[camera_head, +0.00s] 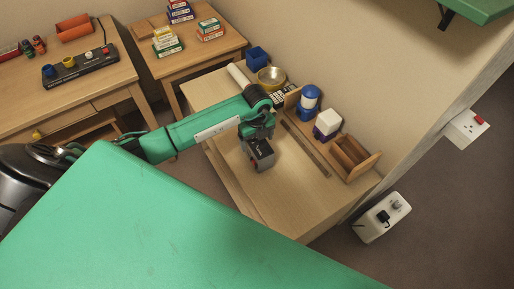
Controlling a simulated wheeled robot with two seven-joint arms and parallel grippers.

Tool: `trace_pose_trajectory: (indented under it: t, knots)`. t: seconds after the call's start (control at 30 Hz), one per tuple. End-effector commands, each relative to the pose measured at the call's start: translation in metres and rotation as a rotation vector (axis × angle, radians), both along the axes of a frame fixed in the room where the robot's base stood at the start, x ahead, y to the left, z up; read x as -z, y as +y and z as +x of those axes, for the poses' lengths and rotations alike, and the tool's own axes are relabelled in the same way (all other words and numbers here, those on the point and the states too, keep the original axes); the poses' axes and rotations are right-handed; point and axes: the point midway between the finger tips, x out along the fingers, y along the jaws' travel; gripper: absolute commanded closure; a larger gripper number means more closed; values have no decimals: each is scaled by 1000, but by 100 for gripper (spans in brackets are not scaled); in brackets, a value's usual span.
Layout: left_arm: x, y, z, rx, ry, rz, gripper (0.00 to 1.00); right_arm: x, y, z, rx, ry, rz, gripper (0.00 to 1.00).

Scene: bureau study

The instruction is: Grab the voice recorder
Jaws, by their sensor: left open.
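My left gripper (263,165) is over the middle of the light wood desk (285,211), pointing down, at the end of my green arm. Its fingertips are small and dark here, and the gap between them is hard to see. I cannot make out a voice recorder for certain. A small one could be hidden under or behind the gripper. A dark keypad device (286,97) lies behind the gripper, partly covered by the arm, and I cannot tell what it is. My right gripper is not in view.
A brass bowl (271,77) and blue cup (257,56) stand at the back. The desk's front right is clear.

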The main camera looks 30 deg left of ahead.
Motion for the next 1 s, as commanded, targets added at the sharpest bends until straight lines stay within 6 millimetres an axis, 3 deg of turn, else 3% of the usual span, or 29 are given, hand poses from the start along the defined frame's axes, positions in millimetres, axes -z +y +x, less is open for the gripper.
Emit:
trace_pose_trajectory:
  t: [0.27,0.57,0.87,1.0]
  knots:
    - [37,0,2,0,4,-1,15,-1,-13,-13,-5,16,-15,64]
    - [42,0,2,1,1,0,17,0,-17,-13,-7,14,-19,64]
    - [42,0,2,1,1,0,75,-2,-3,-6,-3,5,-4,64]
    - [41,0,3,1,0,-1,75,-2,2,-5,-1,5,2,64]
